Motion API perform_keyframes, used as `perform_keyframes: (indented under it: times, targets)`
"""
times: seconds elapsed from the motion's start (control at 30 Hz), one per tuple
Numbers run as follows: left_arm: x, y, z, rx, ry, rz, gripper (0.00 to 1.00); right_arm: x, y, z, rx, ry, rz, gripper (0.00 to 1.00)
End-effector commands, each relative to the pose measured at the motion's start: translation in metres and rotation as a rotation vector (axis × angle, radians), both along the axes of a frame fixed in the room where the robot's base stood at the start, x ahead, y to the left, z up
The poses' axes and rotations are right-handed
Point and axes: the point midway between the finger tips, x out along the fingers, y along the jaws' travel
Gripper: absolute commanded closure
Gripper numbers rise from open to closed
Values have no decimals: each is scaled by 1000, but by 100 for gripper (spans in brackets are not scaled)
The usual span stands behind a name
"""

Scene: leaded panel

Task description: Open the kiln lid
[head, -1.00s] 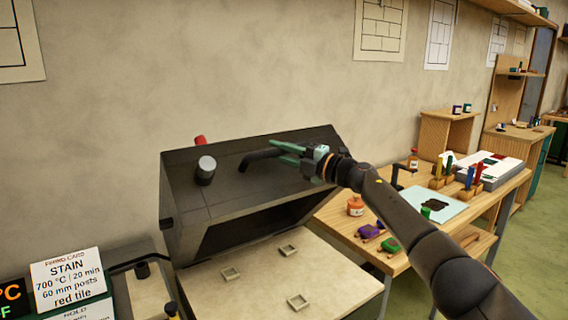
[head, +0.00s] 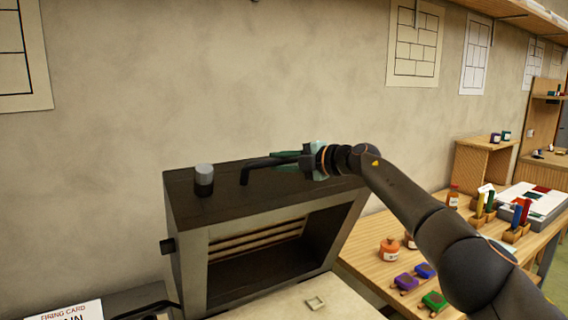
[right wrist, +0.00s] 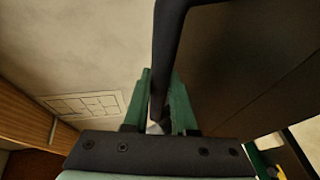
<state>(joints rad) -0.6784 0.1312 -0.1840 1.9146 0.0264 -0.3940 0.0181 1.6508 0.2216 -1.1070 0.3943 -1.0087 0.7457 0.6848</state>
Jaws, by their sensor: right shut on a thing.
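The kiln lid (head: 232,208) is a dark box-like cover, swung up and tilted back above the pale kiln bed (head: 275,304). Its hollow underside with ribbed lines faces forward. A black bar handle (head: 258,163) stands on the lid's upper face, beside a grey-capped knob (head: 204,180). My right gripper (head: 290,161) is shut on the handle. In the right wrist view the green fingers (right wrist: 165,105) sit on either side of the dark handle bar (right wrist: 165,45). My left gripper is not in view.
A wooden table (head: 395,240) to the right holds an orange jar (head: 389,247), purple and green blocks and colored sticks.

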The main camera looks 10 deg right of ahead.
Motion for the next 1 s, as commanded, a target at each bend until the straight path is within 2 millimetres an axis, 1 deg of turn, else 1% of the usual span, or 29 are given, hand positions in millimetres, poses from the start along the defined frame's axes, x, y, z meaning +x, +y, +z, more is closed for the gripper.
perform_keyframes:
  times: [0.4,0.43,0.67,0.9,1.0]
  targets:
    - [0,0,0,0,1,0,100,0,0,0,0,3,-2,100]
    - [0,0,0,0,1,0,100,0,0,0,0,3,-2,72]
    - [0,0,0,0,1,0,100,0,0,0,-1,3,-1,46]
    - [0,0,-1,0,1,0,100,0,0,-1,-1,3,-1,45]
    - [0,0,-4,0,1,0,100,-1,-1,-1,-1,3,-1,45]
